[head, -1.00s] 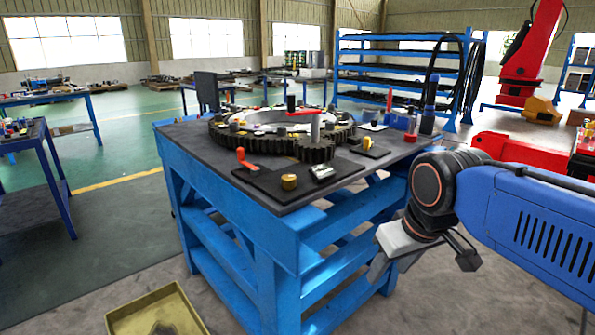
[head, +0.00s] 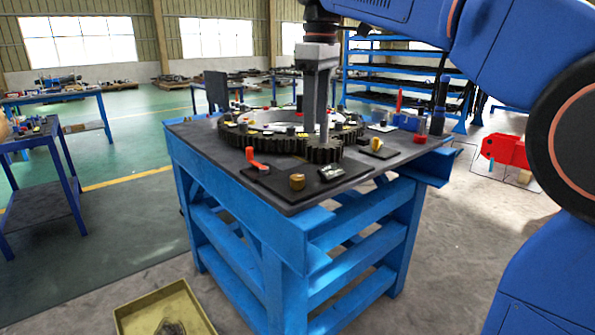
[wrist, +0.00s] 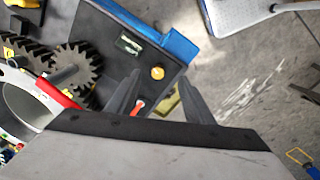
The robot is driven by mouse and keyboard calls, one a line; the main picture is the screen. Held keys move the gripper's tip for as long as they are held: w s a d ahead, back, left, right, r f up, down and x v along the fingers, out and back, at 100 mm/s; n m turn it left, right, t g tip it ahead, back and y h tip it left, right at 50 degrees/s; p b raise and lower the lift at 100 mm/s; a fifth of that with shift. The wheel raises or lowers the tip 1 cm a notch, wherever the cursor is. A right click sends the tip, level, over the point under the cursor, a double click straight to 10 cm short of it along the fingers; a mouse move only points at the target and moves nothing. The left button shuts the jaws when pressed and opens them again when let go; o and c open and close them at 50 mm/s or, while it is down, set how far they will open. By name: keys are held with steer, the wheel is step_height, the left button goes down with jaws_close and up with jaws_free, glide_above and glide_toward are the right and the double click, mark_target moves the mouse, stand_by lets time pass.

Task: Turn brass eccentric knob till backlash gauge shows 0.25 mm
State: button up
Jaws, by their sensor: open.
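The brass knob (head: 297,181) stands upright on a dark plate at the table's front corner. The small gauge with a pale display (head: 331,172) lies just right of it; its reading is too small to make out. My gripper (head: 316,136) points down above the table, in front of the gear ring, with its fingers apart and empty. In the wrist view, the knob (wrist: 157,72) appears between the fingertips (wrist: 161,78) but well below them, not touched. The gauge (wrist: 130,43) shows to the upper left there.
An orange-red lever (head: 256,160) stands left of the knob. The large toothed ring (head: 240,137) and dark pinion (head: 323,153) lie behind. A second yellow knob (head: 376,143) sits on a small plate at right. A yellow tray (head: 155,310) is on the floor.

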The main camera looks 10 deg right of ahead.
mark_target(297, 176)
steer(key=w+a+r+n, duration=0.2)
steer(key=w+a+r, duration=0.1)
steer(key=a, duration=0.1)
steer(key=shift+g, duration=0.3)
steer(key=f, duration=1.7)
steer(key=shift+w+d+f, duration=0.1)
steer(key=shift+d+f, duration=0.15)
steer(key=shift+f, duration=0.1)
steer(key=c, duration=1.1)
